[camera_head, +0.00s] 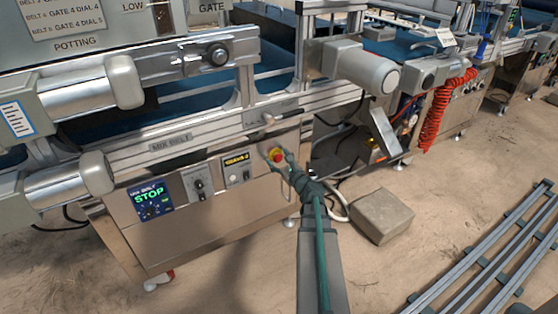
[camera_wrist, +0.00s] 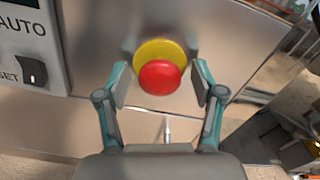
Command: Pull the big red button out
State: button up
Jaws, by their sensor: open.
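The big red button (camera_wrist: 160,78) stands on a round yellow base on a bare metal panel in the wrist view. In the head view the red button (camera_head: 278,157) is small, at the right end of the control panel under the mix belt. My gripper (camera_wrist: 162,84) is open, with one finger on each side of the button. Gaps show between the fingers and the red cap, so I see no grip on it. In the head view my gripper (camera_head: 277,155) reaches up to the panel from below. How deep the fingertips sit relative to the cap is hard to tell.
A blue display reading STOP (camera_head: 150,199), a knob plate (camera_head: 198,185) and a small yellow readout (camera_head: 237,162) sit left of the button. A grey block (camera_head: 382,216) lies on the floor to the right. Metal rails (camera_head: 490,255) lie at the lower right.

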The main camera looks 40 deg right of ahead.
jog(key=shift+c, duration=0.2)
grip_shut()
jog(key=shift+s+a, duration=0.1)
jog(key=shift+s, duration=0.35)
jog(key=shift+s+b, duration=0.2)
jog(key=shift+b, duration=0.1)
jog(key=shift+o, duration=0.2)
grip_release()
jog(key=shift+s, duration=0.1)
jog(key=s+a, duration=0.1)
jog(key=s, duration=0.6)
jog(key=shift+s+a, duration=0.1)
